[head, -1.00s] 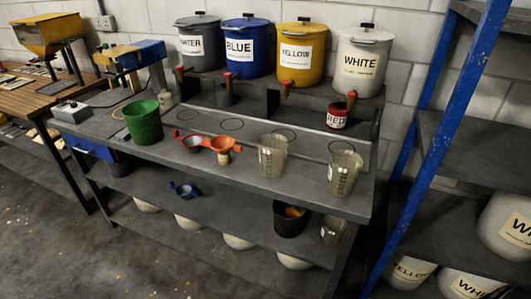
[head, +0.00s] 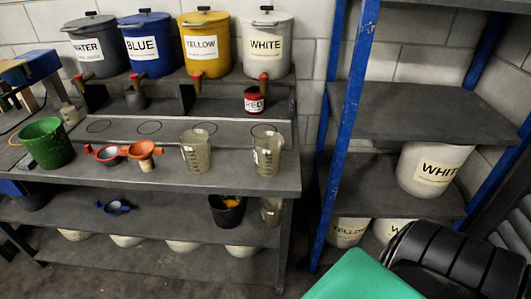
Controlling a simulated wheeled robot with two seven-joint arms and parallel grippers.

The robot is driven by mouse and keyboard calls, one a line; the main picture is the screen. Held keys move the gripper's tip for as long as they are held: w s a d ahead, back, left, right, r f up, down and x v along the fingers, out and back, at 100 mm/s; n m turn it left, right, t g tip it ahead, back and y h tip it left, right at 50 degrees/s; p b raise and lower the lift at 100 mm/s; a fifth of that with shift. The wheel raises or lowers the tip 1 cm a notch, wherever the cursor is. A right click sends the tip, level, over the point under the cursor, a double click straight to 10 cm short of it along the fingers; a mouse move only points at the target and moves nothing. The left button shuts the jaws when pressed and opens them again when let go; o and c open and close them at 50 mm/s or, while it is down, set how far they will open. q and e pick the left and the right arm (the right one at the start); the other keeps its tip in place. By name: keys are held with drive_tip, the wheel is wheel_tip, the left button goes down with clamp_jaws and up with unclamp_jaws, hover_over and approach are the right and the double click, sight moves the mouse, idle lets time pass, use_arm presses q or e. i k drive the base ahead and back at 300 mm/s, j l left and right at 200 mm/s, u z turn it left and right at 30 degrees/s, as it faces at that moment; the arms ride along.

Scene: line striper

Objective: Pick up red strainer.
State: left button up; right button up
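The red strainer (head: 105,154) lies on the front part of the grey workbench top (head: 235,178), with its round bowl to the right and its red handle reaching left. An orange funnel-like piece (head: 145,150) stands right beside it, close to or touching its bowl. A green bucket (head: 47,144) stands to its left. Neither of my grippers is in view.
Two clear measuring jugs (head: 195,152) (head: 267,155) stand farther right on the bench. A red-labelled can (head: 254,100) stands behind. Large labelled buckets line the raised back shelf. A blue-framed rack (head: 350,130) stands right. An unclear green shape (head: 362,278) fills the lower right foreground.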

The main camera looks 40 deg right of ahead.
sight(110, 155)
drive_tip(key=i+j+z, duration=0.15)
drive_tip(key=i+j, duration=0.25)
drive_tip(key=i, duration=0.2)
drive_tip(key=i+j+z, duration=0.15)
drive_tip(key=i+j, duration=0.35)
drive_tip(key=i+l, duration=0.05)
